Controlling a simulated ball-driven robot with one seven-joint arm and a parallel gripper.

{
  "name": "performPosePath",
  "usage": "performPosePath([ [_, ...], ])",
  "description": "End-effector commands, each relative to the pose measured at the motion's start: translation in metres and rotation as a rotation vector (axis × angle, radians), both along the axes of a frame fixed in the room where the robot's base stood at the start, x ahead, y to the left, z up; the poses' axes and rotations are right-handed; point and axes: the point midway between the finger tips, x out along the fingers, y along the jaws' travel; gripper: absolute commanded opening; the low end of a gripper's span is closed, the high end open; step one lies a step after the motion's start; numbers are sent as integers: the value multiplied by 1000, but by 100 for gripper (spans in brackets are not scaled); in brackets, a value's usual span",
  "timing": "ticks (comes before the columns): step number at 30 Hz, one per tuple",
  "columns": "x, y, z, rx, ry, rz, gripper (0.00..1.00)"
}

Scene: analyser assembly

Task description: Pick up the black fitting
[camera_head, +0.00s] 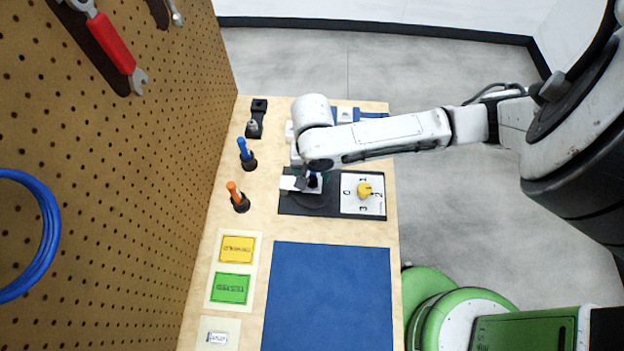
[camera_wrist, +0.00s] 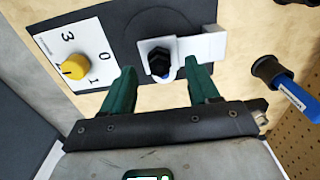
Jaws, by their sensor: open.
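The black fitting (camera_wrist: 159,61) has a hexagonal shape and sits upright at a white bracket (camera_wrist: 205,46), with a little blue at its lower edge. The bracket is on a dark panel (camera_wrist: 125,22). My gripper (camera_wrist: 160,70) is open, with one green finger on each side of the fitting and a gap between each finger and it. The fingertips reach close to the bracket's near edge. In the head view, my gripper (camera_head: 315,178) is over the dark panel (camera_head: 325,209), and my arm partly hides the fitting there.
A yellow knob (camera_wrist: 75,66) stands on a white numbered plate (camera_wrist: 52,50) beside the fingers. A blue-handled tool (camera_wrist: 297,100) stands on the other side. An orange-handled tool (camera_head: 235,193) is near the pegboard (camera_head: 130,150). A blue mat (camera_head: 328,300) is bare.

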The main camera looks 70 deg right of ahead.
Motion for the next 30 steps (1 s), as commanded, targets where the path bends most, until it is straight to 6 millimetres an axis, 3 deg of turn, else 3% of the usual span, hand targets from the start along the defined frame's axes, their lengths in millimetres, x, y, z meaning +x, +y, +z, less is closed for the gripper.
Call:
performPosePath([
  [6, 0, 0, -22, -1, 1, 1, 60],
  [14, 0, 0, -24, -1, 0, 1, 59],
  [30, 0, 0, -24, 0, 0, 1, 8],
])
